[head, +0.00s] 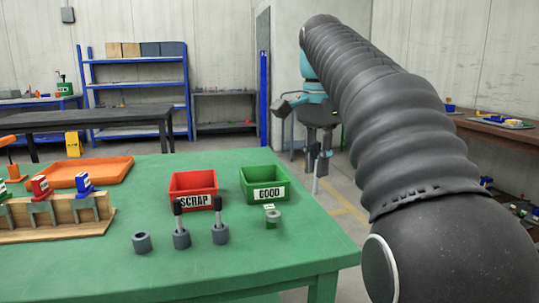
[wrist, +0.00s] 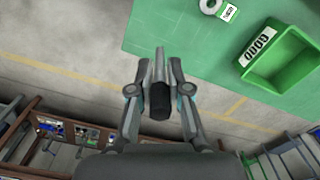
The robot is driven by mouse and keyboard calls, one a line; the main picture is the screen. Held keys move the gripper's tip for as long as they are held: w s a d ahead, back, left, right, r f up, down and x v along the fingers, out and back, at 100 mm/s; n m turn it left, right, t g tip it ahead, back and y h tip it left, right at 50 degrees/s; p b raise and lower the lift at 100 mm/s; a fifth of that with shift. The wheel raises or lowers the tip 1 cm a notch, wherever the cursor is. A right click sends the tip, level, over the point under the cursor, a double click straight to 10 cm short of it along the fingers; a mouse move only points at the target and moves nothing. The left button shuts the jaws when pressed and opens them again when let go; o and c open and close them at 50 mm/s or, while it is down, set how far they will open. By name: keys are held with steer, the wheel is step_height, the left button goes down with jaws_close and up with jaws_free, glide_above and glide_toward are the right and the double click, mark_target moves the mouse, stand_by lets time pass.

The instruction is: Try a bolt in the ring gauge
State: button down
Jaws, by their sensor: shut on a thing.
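My gripper (head: 319,158) is off the right edge of the green table, shut on a bolt. In the wrist view the bolt's dark head (wrist: 160,101) is between the fingers, and its grey shank points away. The shank (head: 316,185) hangs down in the head view. The ring gauge (head: 273,216), a grey ring on a green base, stands in front of the green bin; it also shows at the top of the wrist view (wrist: 210,5). Two black-headed bolts (head: 178,208) (head: 219,207) stand upright in grey holders. A third holder (head: 141,242) is empty.
A red SCRAP bin (head: 193,184) and a green GOOD bin (head: 264,182) stand on the green table (head: 200,277). An orange tray (head: 92,172) and a wooden rack (head: 60,219) with colored blocks are at the left. The front right of the table is clear.

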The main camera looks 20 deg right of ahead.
steer(key=w+a+n, duration=0.3)
steer(key=w+a, duration=0.2)
steer(key=a, duration=0.2)
steer(key=shift+w+a+f+b, duration=0.1)
steer(key=shift+f+b, duration=0.35)
steer(key=shift+f, duration=0.95)
steer(key=shift+w+f+b, duration=0.1)
steer(key=shift+f+b, duration=0.3)
steer(key=shift+f, duration=0.95)
steer(key=shift+s+p, duration=0.1)
steer(key=shift+p, duration=0.25)
steer(key=shift+f+b, duration=1.3)
steer(key=shift+f, duration=0.8)
step_height(320, 180, up, 6)
steer(key=p, duration=0.3)
steer(key=shift+r+p, duration=0.25)
steer(key=shift+p, duration=0.05)
